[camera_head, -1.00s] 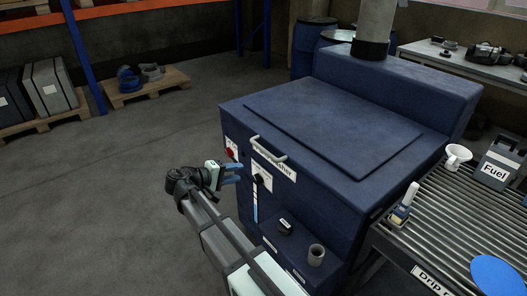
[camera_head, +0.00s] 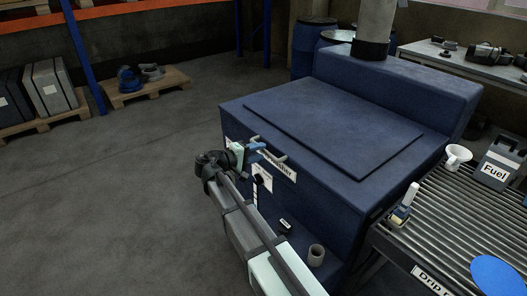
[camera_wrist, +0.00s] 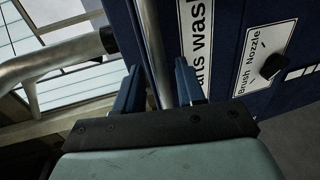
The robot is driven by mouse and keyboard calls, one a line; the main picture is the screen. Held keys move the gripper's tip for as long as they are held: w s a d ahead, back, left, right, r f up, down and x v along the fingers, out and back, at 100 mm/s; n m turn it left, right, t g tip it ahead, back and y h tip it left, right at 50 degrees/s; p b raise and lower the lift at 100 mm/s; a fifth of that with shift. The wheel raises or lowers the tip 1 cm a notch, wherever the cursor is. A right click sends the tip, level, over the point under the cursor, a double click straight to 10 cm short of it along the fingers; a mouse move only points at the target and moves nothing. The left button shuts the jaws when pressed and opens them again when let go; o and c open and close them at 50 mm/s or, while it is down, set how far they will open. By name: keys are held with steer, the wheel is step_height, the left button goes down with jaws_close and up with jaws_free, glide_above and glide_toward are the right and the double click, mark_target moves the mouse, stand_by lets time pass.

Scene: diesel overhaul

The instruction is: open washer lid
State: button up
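The washer (camera_head: 345,205) is a large dark blue cabinet with a flat blue lid (camera_head: 335,125) lying closed on top. A pale metal bar handle (camera_head: 283,158) sits at the lid's front edge, above the washer's name label. My gripper (camera_head: 258,152) is at the left part of this handle and partly hides it. In the wrist view my gripper (camera_wrist: 158,82) has its two blue fingers apart, with a metal bar, the handle (camera_wrist: 155,45), running between them. Gaps show beside the bar, so the fingers do not look clamped on it.
A brush nozzle label with a black knob (camera_wrist: 272,66) is on the washer front. A cup (camera_head: 316,255) stands on the front ledge. A roller conveyor (camera_head: 450,215) with a fuel can (camera_head: 500,160) and white funnel (camera_head: 457,157) is at right.

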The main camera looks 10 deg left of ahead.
steer(key=shift+x, duration=1.5)
steer(key=shift+c, duration=0.2)
jaws_close()
